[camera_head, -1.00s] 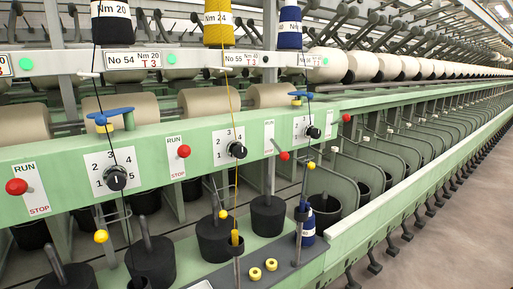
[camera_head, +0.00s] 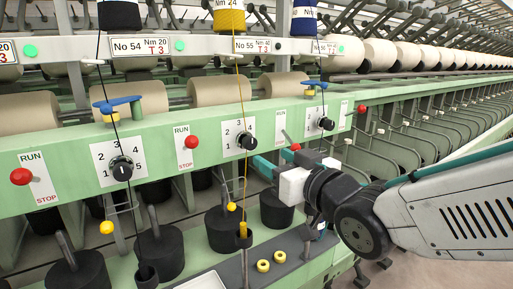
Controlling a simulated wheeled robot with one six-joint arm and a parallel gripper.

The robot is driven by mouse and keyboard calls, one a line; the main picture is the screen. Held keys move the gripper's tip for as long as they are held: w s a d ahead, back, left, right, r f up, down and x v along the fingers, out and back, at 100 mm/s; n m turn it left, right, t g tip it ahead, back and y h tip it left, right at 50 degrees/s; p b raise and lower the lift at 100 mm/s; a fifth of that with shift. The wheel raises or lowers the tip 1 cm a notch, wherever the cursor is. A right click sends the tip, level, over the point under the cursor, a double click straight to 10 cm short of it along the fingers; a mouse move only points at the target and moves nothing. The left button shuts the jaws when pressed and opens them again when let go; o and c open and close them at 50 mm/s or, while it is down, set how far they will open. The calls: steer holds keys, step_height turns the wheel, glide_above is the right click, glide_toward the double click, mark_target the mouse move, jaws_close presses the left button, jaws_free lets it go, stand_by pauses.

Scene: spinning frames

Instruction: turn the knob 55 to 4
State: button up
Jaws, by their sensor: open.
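The label No 55 (camera_head: 245,46) sits on the upper rail under the yellow spool. Below it, knob 55 (camera_head: 247,141) is a black round knob on a white numbered plate (camera_head: 236,129). The 2, 3 and 4 show on the plate. The knob's pointer is too small to read surely. A yellow thread (camera_head: 241,95) hangs down just left of the knob's middle. My gripper (camera_head: 268,153), white with teal fingers, is open and empty. It is to the lower right of the knob, its fingers pointing toward the panel, apart from the knob in the picture.
Knob 54 (camera_head: 122,168) is at left, another knob (camera_head: 326,124) at right.

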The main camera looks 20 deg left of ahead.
mark_target(252, 145)
steer(key=x, duration=0.7)
steer(key=shift+w+a, duration=0.15)
steer(key=shift+a, duration=0.2)
steer(key=c, duration=1)
